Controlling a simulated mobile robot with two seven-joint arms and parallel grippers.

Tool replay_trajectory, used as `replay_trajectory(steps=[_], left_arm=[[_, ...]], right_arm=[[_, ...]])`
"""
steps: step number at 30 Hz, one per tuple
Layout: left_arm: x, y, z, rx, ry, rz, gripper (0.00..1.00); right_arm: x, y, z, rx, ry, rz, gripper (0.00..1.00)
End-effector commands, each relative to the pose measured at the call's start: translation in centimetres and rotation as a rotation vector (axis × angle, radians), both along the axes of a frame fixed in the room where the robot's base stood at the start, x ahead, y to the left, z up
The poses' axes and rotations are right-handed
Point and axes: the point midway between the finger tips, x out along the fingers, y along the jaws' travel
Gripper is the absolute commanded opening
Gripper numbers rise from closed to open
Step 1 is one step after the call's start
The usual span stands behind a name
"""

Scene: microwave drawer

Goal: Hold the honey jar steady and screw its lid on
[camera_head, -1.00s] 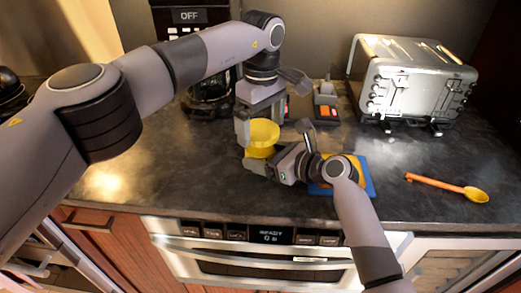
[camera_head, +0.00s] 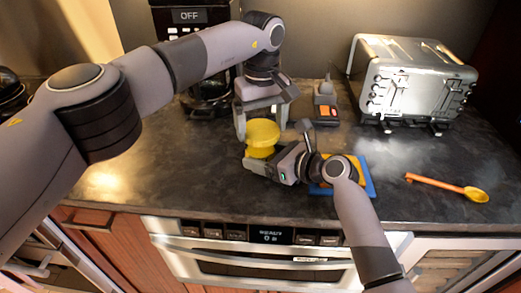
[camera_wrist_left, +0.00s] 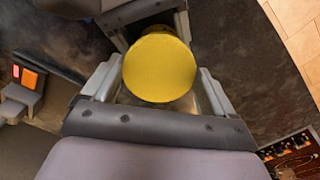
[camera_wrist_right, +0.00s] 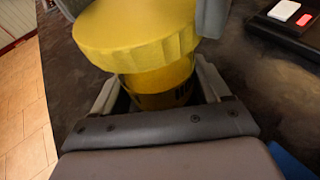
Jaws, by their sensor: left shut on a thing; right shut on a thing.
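The round yellow lid (camera_head: 263,131) sits on top of the honey jar (camera_head: 259,152), above the counter's middle. The lid fills the space between the fingers in the left wrist view (camera_wrist_left: 160,68). My left gripper (camera_head: 262,124) comes down from above and is shut on the lid, one finger on each side. My right gripper (camera_head: 263,165) is low, coming from the right, and is shut on the yellow jar body below the lid. In the right wrist view the lid (camera_wrist_right: 135,35) overhangs the jar (camera_wrist_right: 165,88), whose dark lettering is partly hidden. The threads are hidden.
A blue-edged board (camera_head: 371,187) lies under my right wrist. An orange spoon (camera_head: 447,187) lies to the right, and a silver toaster (camera_head: 415,85) stands at the back right. A coffee maker (camera_head: 207,90) stands behind my left arm. The counter's front left is clear.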

Motion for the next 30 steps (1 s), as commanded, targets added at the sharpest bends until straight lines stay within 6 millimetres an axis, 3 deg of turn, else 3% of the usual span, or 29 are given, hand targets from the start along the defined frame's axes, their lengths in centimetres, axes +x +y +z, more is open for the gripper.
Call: replay_trajectory(steps=[2, 3, 4, 14, 30], left_arm=[[-0.1, 0.0, 0.0, 0.0, 0.004, 0.001, 0.51], [-0.1, 0.0, 0.0, 0.0, 0.004, 0.001, 0.9], [-0.1, 0.0, 0.0, 0.0, 0.004, 0.002, 1.0], [0.0, 0.0, 0.3, 0.0, 0.001, 0.004, 1.0], [0.0, -0.1, 4.4, 0.0, -0.001, 0.005, 1.0]], right_arm=[[0.1, -0.2, -0.1, -0.002, 0.001, -0.005, 0.21], [0.1, -0.2, -0.1, -0.002, 0.001, -0.005, 0.21], [0.1, -0.2, -0.1, -0.002, 0.001, -0.005, 0.21], [0.0, -0.1, -0.1, -0.002, 0.001, -0.002, 0.21], [-0.1, 0.0, -0.1, -0.001, 0.001, 0.001, 0.21]])
